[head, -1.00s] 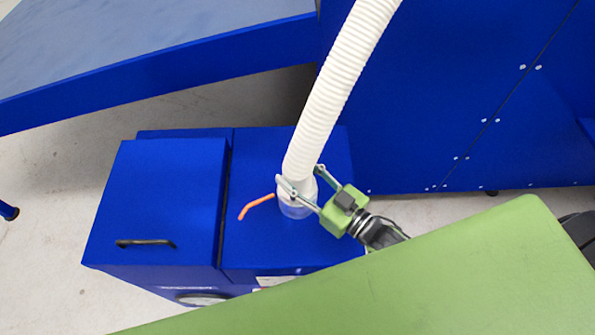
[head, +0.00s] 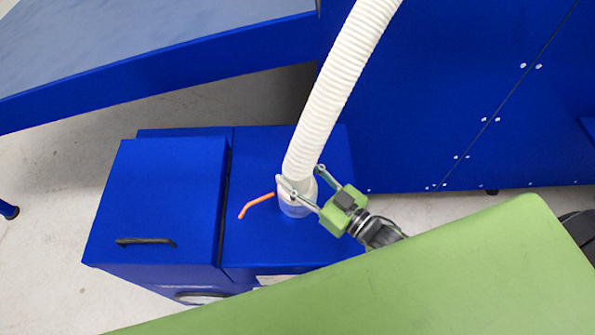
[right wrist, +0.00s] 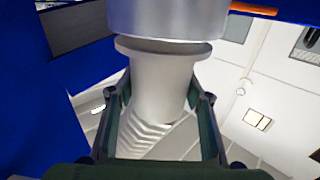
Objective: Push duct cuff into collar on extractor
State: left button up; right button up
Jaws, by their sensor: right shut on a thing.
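The white ribbed hose (head: 335,95) comes down to the pale duct cuff (head: 296,187) at its lower end. The clear-grey collar (head: 295,211) stands on top of the blue extractor (head: 260,240), right under the cuff. My right gripper (head: 299,174) is shut on the cuff from the right, one finger on each side. In the right wrist view, the cuff (right wrist: 160,80) sits between the fingers, its flared rim close against the collar (right wrist: 167,18). My left gripper is not in view.
An orange lever (head: 258,205) sticks out left of the collar. A blue lidded box with a black handle (head: 146,242) is at the left. A green surface (head: 400,285) fills the lower right. Blue panels (head: 440,90) stand behind, and a grey-topped table (head: 150,45) is upper left.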

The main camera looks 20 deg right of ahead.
jog(key=shift+f, duration=0.4)
dwell(0.3)
jog(key=o, duration=1.3)
jog(key=v, duration=1.2)
jog(key=shift+r, duration=0.1)
